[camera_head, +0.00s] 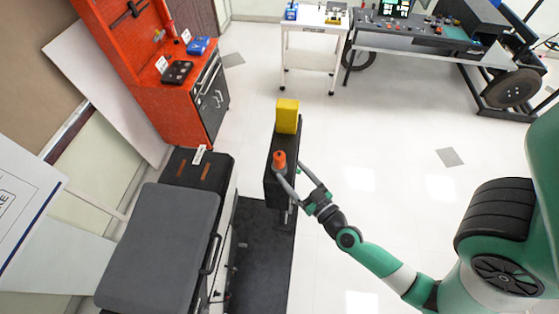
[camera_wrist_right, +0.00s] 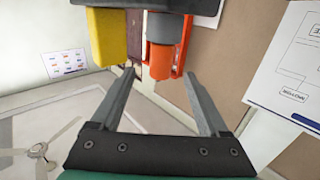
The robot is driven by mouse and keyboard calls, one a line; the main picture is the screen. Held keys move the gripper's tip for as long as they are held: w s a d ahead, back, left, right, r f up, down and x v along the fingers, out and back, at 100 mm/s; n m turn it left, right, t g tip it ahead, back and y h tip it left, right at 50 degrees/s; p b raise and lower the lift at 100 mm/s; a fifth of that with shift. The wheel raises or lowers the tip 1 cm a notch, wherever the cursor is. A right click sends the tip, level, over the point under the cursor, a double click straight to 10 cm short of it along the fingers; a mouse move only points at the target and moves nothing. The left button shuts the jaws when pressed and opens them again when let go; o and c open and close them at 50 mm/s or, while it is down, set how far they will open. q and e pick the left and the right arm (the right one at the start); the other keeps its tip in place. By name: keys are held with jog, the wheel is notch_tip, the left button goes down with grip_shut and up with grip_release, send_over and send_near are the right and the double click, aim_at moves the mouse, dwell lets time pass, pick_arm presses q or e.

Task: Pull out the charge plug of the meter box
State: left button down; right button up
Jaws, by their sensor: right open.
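The meter box (camera_head: 284,146) is a dark upright box near the middle of the head view; its dark edge (camera_wrist_right: 190,5) shows at the top of the right wrist view. A yellow block (camera_head: 287,114) is at its far end, also visible in the right wrist view (camera_wrist_right: 107,35). An orange piece, seemingly the charge plug (camera_head: 279,157), sits on the box; the right wrist view shows it orange and grey (camera_wrist_right: 167,35). My right gripper (camera_wrist_right: 163,73) is open, its fingertips on either side of the plug's lower end in that view. Contact cannot be told. My left gripper is not visible.
A black cart with a grey lid (camera_head: 160,245) stands at the lower left. A red workbench (camera_head: 130,75) is at the upper left. A white table (camera_head: 315,45) and a control desk (camera_head: 430,42) are at the back. The floor to the right is clear.

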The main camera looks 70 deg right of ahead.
jog(key=x, duration=1)
jog(key=shift+r, duration=0.1)
grip_shut()
